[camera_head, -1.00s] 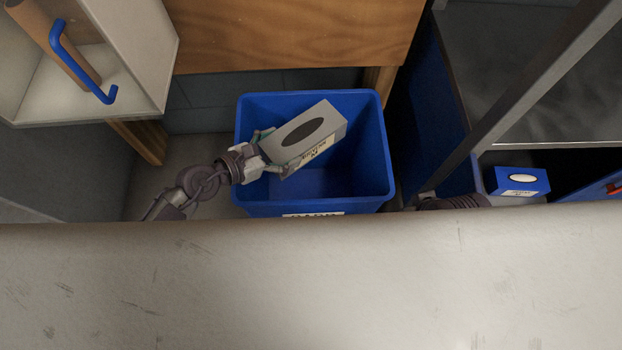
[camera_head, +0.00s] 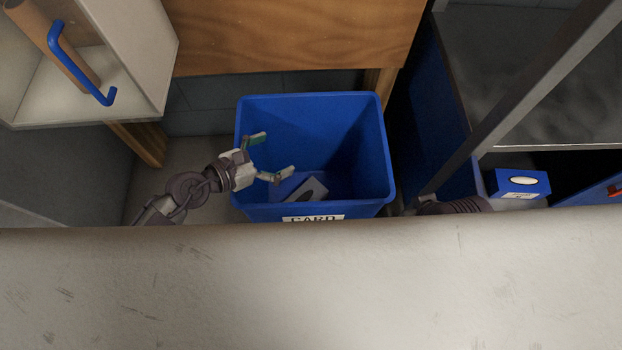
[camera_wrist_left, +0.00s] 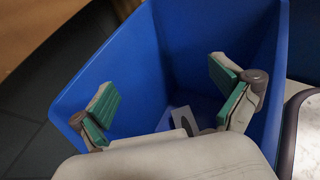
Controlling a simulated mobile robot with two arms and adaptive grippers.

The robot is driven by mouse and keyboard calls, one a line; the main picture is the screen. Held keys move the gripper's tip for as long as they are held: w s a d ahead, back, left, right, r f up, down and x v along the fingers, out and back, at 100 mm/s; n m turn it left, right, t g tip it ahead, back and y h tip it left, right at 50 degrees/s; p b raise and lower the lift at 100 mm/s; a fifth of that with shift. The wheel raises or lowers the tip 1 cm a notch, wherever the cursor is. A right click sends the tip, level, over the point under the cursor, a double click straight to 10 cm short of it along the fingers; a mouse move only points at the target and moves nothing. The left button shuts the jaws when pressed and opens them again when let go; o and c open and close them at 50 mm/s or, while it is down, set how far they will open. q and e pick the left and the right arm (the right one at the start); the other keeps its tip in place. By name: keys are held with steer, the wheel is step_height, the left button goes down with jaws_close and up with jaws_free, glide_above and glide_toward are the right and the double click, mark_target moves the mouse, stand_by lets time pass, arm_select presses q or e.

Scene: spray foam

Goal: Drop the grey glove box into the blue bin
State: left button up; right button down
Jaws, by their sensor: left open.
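The blue bin (camera_head: 345,130) stands on the floor in the middle of the head view, with a CARD label on its front. The grey glove box (camera_head: 308,190) lies inside the bin, low down near the front wall, partly hidden by that wall. My left gripper (camera_head: 268,157) is open and empty over the bin's left side, above the box and apart from it. In the left wrist view the open fingers (camera_wrist_left: 165,95) show with green pads, and part of the box (camera_wrist_left: 187,118) is visible between them inside the bin (camera_wrist_left: 175,60). My right gripper is not visible.
A pale surface (camera_head: 310,285) fills the front of the head view. A white open box with a blue handle (camera_head: 75,65) is at upper left. A wooden panel (camera_head: 290,35) is behind the bin. A blue tissue-style box (camera_head: 520,183) sits at right beyond a metal post.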

arm_select(q)
steer(key=v, duration=1)
steer(key=shift+f, duration=0.1)
